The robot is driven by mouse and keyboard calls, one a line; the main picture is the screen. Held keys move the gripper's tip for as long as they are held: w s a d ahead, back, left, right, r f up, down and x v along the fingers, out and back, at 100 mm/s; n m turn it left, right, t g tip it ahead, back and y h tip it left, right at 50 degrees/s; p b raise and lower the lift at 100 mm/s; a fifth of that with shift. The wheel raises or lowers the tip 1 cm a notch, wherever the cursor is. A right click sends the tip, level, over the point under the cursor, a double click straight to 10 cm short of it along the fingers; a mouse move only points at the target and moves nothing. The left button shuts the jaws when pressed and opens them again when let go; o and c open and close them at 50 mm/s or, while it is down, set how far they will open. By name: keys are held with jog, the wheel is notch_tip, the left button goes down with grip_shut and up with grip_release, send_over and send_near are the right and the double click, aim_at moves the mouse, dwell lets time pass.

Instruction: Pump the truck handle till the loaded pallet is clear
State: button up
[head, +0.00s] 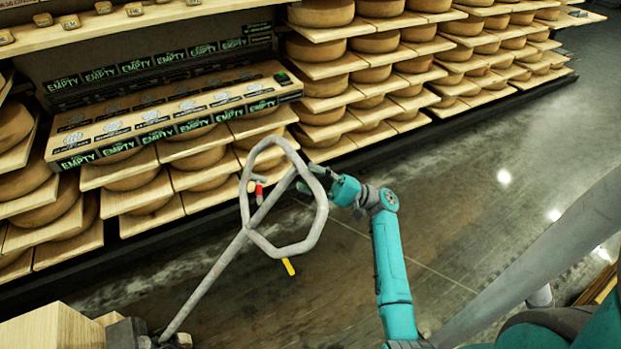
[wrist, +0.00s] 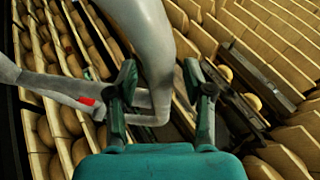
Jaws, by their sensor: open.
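The grey truck handle (head: 319,215) is a closed loop on a long shaft (head: 205,284) that leans up to the right from the lower left in the head view. My gripper (head: 328,183) is at the loop's right side. In the wrist view my gripper (wrist: 160,72) is open, with the grey handle bar (wrist: 152,35) passing between its fingers. Contact with the bar cannot be told. A small red lever (head: 259,194) sits inside the loop; it also shows in the wrist view (wrist: 87,101). The pallet and its forks cannot be made out.
Shelves of cheese wheels (head: 325,50) on boards line the back. A cardboard-coloured rack marked EMPTY (head: 170,115) stands among them. Pale wooden blocks (head: 55,328) show at the lower left. A yellow piece (head: 288,266) shows below the loop.

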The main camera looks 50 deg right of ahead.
jog(key=shift+w+a+r, duration=0.1)
jog(key=shift+a, duration=0.05)
grip_shut()
jog(key=shift+a, duration=0.1)
jog(key=w+a+r+n+g, duration=0.2)
jog(key=w+a+r, duration=0.2)
jog(key=a+r, duration=0.75)
jog(key=w+a+r+g+h, duration=0.1)
jog(key=w+a+r, duration=0.3)
jog(key=a, duration=0.9)
jog(key=w+a+r+n+g+h, duration=0.1)
jog(key=w+a, duration=0.4)
jog(key=a, duration=0.8)
jog(key=w+a+r+g+h, duration=0.2)
jog(key=w+a+r, duration=0.3)
jog(key=a, duration=0.8)
jog(key=shift+w+r+n+h, duration=0.2)
jog(key=shift+r+n+h, duration=0.15)
jog(key=shift+r, duration=0.45)
